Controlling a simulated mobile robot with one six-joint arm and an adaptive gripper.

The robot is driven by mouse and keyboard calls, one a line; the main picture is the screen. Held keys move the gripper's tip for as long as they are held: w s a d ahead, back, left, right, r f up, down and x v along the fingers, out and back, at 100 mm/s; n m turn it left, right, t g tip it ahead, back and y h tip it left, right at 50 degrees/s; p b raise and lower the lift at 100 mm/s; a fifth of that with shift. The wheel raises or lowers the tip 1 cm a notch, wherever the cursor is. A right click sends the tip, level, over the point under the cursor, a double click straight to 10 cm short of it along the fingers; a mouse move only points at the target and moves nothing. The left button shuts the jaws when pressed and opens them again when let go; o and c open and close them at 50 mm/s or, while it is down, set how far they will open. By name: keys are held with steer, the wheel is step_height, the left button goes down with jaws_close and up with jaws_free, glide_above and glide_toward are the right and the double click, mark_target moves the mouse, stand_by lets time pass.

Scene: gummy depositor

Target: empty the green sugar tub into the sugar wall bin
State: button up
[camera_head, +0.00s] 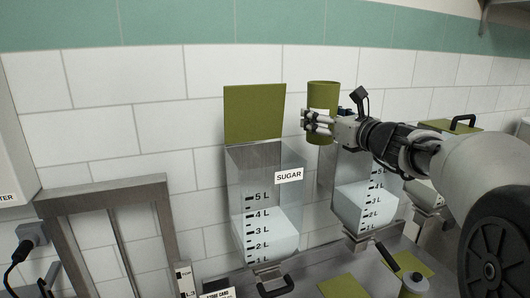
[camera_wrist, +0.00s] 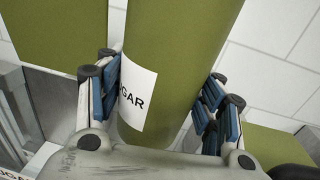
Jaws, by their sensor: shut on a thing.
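The green sugar tub (camera_head: 322,97) is held upright in the air, to the right of the sugar wall bin and a little above its rim. My gripper (camera_head: 312,122) is shut around it. In the wrist view the tub (camera_wrist: 180,50) stands between the blue-padded fingers (camera_wrist: 160,95), with its white label reading "GAR" partly hidden. The sugar wall bin (camera_head: 240,190) is clear, labelled SUGAR, with its green lid (camera_head: 254,112) raised against the wall. White contents reach roughly between the 3 L and 4 L marks. The tub's inside is not visible.
A second clear wall bin (camera_head: 362,205) with white contents hangs to the right, partly behind my arm. A black-handled green lid (camera_head: 410,262) and a green panel (camera_head: 342,287) lie below. A metal frame (camera_head: 110,235) stands at the left.

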mark_target(334, 100)
step_height(334, 100, up, 5)
steer(key=p, duration=0.4)
steer(key=shift+d+r, duration=0.1)
steer(key=shift+s+d, duration=0.2)
steer(key=shift+s, duration=0.1)
steer(key=b+v, duration=0.1)
steer(key=v, duration=0.1)
steer(key=a+v, duration=0.1)
steer(key=v, duration=0.1)
steer(key=b+v, duration=0.1)
steer(key=v, duration=0.2)
steer(key=shift+s+a+b, duration=0.25)
steer(key=shift+s+b, duration=0.05)
steer(key=shift+s, duration=0.25)
